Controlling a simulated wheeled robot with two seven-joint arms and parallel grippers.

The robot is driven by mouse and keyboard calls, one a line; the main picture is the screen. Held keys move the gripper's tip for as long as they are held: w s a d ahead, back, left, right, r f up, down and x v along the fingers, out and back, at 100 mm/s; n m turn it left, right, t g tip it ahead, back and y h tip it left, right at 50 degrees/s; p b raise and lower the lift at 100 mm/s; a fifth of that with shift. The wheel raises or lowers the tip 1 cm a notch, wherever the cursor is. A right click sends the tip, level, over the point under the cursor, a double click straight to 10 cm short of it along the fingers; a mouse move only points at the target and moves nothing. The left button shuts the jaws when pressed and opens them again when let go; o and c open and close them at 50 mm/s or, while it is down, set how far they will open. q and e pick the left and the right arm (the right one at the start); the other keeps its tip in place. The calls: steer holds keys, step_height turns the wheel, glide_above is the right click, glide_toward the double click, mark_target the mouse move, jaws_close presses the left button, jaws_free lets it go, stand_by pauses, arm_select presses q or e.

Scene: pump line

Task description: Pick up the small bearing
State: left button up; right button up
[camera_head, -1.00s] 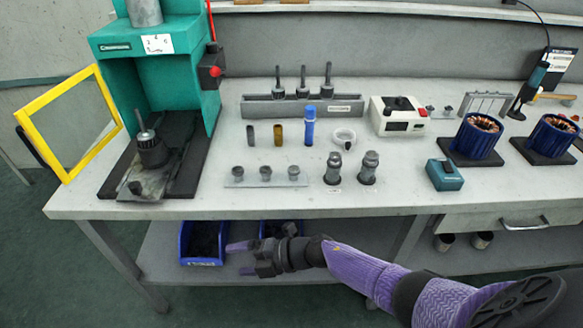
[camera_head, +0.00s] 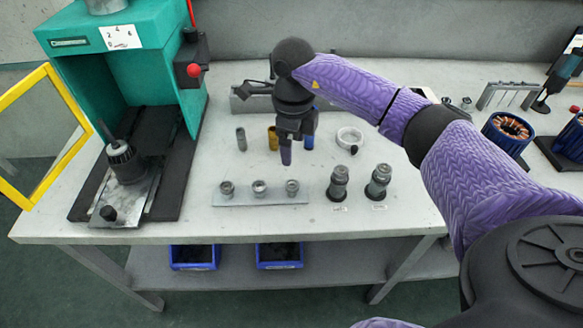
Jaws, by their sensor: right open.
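Three small metal ring-shaped parts that look like bearings stand in a row on a flat grey strip (camera_head: 243,203): a left one (camera_head: 226,188), a middle one (camera_head: 259,188) and a right one (camera_head: 292,187). I cannot clearly tell which is the smallest. My right gripper (camera_head: 286,155) points down above the bench, just behind the right bearing in the picture. It is open and appears empty, apart from the bearings. Its fingers overlap in this view, so the gap between them is hard to see. My left gripper is not in view.
Behind the strip stand a grey sleeve (camera_head: 241,139), a brass sleeve (camera_head: 272,139) and a blue cylinder partly hidden by my gripper. A white ring (camera_head: 350,138) and two dark metal fittings (camera_head: 338,183) (camera_head: 378,182) are to the right. A green press (camera_head: 150,75) stands left.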

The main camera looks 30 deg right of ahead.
steer(key=b, duration=0.1)
glide_above(292, 186)
steer(key=f, duration=0.5)
steer(key=shift+w+d, duration=0.2)
steer(key=f, duration=0.1)
steer(key=f+b, duration=0.1)
steer(key=f, duration=0.2)
steer(key=shift+s+a+f+b, duration=0.2)
steer(key=shift+s+f+b, duration=0.05)
steer(key=shift+b, duration=0.15)
steer(key=shift+f, duration=0.1)
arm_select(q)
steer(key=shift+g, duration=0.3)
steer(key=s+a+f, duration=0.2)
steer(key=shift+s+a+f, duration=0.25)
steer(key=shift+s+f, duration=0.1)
arm_select(e)
steer(key=shift+c, duration=0.7)
steer(key=c, duration=0.9)
arm_select(q)
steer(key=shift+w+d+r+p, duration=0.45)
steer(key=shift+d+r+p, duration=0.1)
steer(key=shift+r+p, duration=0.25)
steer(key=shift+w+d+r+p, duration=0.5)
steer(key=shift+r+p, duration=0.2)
steer(key=shift+p, duration=0.15)
arm_select(e)
steer(key=shift+r, duration=5.2)
